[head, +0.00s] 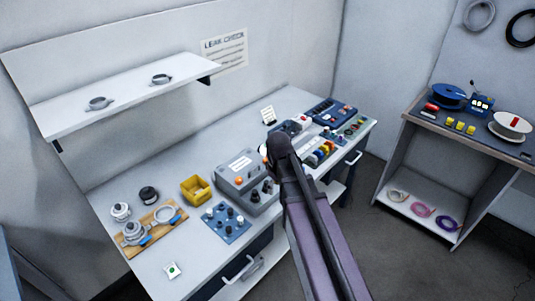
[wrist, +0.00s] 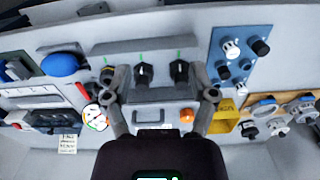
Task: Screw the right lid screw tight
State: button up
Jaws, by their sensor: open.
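A grey box (head: 232,178) stands mid-bench with an orange button and black knobs. In the wrist view the box (wrist: 150,52) shows black knobs in a row, a middle one (wrist: 144,75), one to its right (wrist: 179,71) and one to its left (wrist: 107,75), with green marks beside them. I cannot tell for certain which is the right lid screw. My gripper (wrist: 160,97) is open, its fingers spread on either side of the box's front with nothing between the tips. In the head view my arm hides the gripper.
A blue plate with knobs (head: 226,222), a yellow bin (head: 196,189) and a wooden board with grey fittings (head: 165,209) stand left of the box. A round gauge (wrist: 95,118) is near the left finger. Coloured parts crowd the bench's right end. The front left is mostly clear.

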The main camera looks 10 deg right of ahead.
aim_at(266, 159)
jog(key=w+r+n+p, duration=0.4)
jog(key=w+n, duration=0.3)
jog(key=w, duration=0.3)
jog(key=w+r+n+p, duration=0.4)
jog(key=w+n, duration=0.3)
jog(key=w, duration=0.2)
jog(key=shift+w+r, duration=0.35)
jog(key=shift+r, duration=0.3)
jog(key=shift+a+f, duration=0.1)
jog(key=shift+f, duration=0.05)
notch_tip(266, 159, down, 14)
jog(key=b, duration=1.3)
jog(key=shift+r, duration=0.25)
